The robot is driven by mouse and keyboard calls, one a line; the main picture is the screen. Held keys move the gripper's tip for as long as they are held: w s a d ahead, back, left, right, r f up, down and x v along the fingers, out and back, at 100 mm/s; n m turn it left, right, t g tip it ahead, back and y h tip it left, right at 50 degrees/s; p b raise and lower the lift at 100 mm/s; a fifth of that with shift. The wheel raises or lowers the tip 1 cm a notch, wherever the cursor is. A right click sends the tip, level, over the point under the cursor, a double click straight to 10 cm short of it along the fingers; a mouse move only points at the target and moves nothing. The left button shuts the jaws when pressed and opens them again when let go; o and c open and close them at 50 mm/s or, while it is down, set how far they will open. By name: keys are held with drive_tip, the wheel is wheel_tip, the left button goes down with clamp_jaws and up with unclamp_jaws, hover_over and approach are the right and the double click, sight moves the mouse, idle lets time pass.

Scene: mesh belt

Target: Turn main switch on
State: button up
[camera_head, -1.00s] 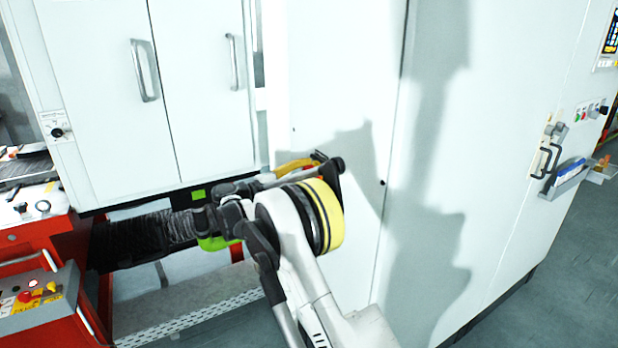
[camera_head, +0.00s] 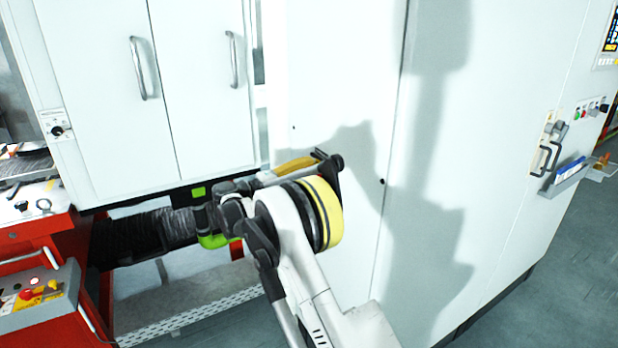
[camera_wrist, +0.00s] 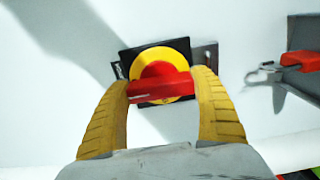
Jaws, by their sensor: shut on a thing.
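The main switch (camera_wrist: 160,90) shows in the wrist view as a red bar handle on a yellow disc with a black square backplate, fixed to a white panel. The red handle lies nearly level across the disc, its right end slightly higher. My gripper (camera_wrist: 163,84) has its yellow fingers on the two ends of the handle and is shut on it. In the head view, a yellow part of my gripper (camera_head: 296,164) shows beside the white cabinet; the switch cannot be made out there.
A grey bracket with a red part (camera_wrist: 300,62) sits right of the switch in the wrist view. White cabinet doors (camera_head: 205,90) stand at the left. A red cart with a control box (camera_head: 40,297) is at the lower left. Floor (camera_head: 560,270) is clear at the right.

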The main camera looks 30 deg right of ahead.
drive_tip(key=o, duration=1.2)
drive_tip(key=shift+a, duration=0.15)
drive_tip(key=a, duration=1.2)
drive_tip(key=shift+s, duration=0.2)
drive_tip(key=shift+d, duration=0.1)
